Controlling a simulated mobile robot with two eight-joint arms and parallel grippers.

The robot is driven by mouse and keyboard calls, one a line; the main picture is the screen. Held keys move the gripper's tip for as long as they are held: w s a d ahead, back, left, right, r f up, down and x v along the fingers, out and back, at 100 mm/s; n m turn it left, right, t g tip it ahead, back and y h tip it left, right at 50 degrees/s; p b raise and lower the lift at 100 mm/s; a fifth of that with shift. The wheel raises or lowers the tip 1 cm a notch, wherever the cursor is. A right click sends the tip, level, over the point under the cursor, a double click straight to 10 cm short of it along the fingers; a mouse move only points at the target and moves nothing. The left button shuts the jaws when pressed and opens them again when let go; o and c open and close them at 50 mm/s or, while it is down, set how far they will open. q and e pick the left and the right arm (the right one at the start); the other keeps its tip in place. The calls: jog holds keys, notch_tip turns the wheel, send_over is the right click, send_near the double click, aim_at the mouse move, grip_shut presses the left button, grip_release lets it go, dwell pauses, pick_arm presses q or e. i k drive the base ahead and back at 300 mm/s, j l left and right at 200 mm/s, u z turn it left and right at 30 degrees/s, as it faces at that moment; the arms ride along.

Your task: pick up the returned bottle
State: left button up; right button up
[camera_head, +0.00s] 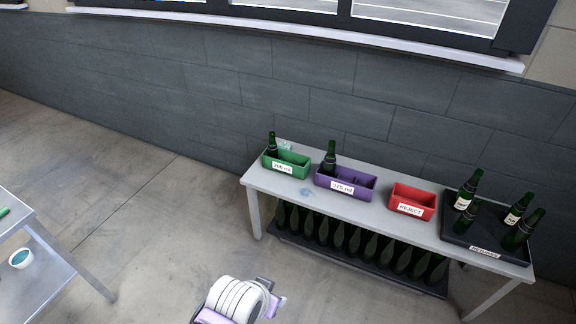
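A black tray (465,239) labelled RETURNS stands on the right end of the grey bench. Several dark green bottles stand in it: a tall one (469,188) at the back left, a shorter one (467,218) in front of it, one (516,210) at the back right and one (523,231) at the front right. Some carry pale labels. I cannot tell from this view which one is the returned bottle. A white ribbed, purple-trimmed part of my own arm shows at the bottom centre, well away from the bench. I make out no gripper fingers on either side.
A green bin (299,171), a purple bin (355,193) and a red REJECT bin (412,211) line the bench (262,180). Bottles stand in the green and purple bins. Several bottles fill the lower shelf. Another table (62,262) stands at left. Open floor lies between.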

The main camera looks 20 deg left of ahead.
aim_at(467, 217)
jog(key=i+l+u, duration=0.45)
jog(key=i+l, duration=1.05)
jog(key=l, duration=0.1)
